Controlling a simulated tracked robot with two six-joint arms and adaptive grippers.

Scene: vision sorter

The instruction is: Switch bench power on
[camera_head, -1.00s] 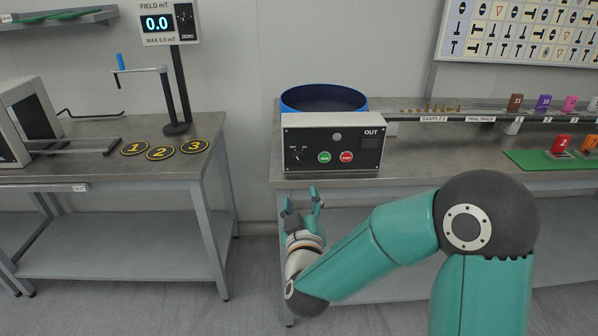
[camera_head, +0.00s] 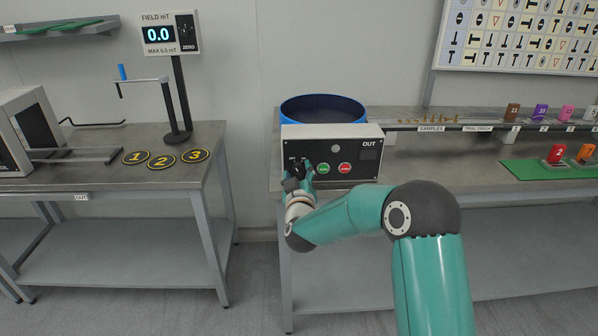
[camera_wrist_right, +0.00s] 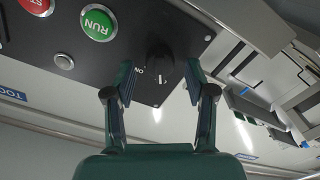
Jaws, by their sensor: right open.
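The control box (camera_head: 368,142) with a black front panel stands on the right bench. It has a rotary knob, a green RUN button (camera_head: 323,168) and a red button (camera_head: 345,168). In the right wrist view the black knob (camera_wrist_right: 159,66), with a white pointer mark and an "ON" label beside it, lies between my fingertips. My right gripper (camera_head: 298,172) is open at the panel's left side, its fingers on either side of the knob; I cannot tell if they touch it. In the head view the gripper largely hides the knob. My left gripper is not in view.
A blue round bowl (camera_head: 322,108) sits behind the box. Samples and numbered blocks (camera_head: 512,112) line the track to the right, with a green mat (camera_head: 530,170) in front. The left bench carries a field meter (camera_head: 170,33) on a stand and numbered discs (camera_head: 162,161).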

